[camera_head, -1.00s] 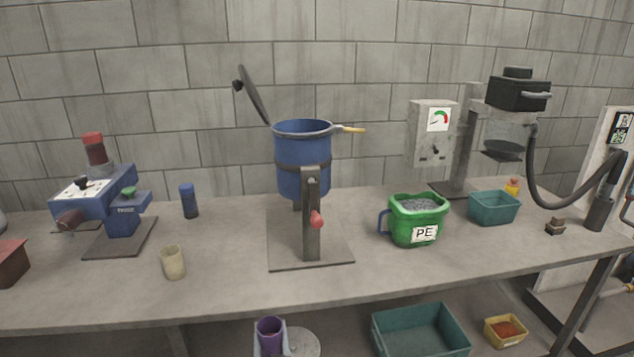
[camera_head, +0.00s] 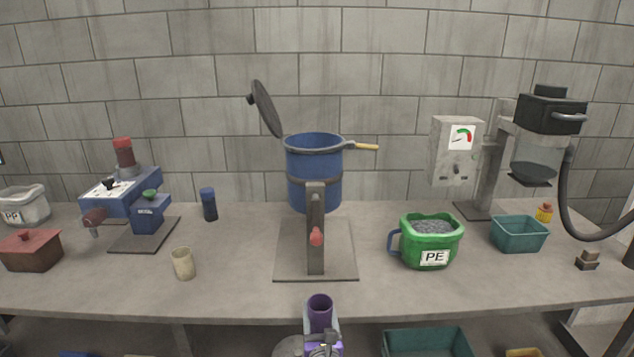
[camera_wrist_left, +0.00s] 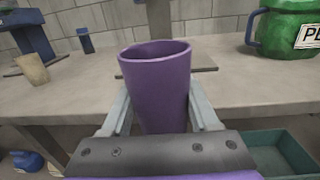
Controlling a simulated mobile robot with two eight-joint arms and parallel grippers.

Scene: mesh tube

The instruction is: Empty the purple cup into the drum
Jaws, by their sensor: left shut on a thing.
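The purple cup (camera_head: 320,311) is upright at the bottom middle of the head view, in front of the table's front edge. My left gripper (camera_head: 322,335) is shut on it; in the left wrist view the cup (camera_wrist_left: 158,85) stands between the two grey fingers. I cannot see into the cup far enough to tell its contents. The blue drum (camera_head: 314,175) hangs on a grey stand on the table, beyond the cup. Its mouth faces up and its dark lid (camera_head: 266,108) is swung open to the left. My right gripper is not in view.
A green PE jug (camera_head: 427,241) of grey granules stands right of the drum, with a teal bin (camera_head: 518,234) farther right. A beige cup (camera_head: 183,263) and a dark blue bottle (camera_head: 209,204) stand left. The tabletop directly in front of the stand is clear.

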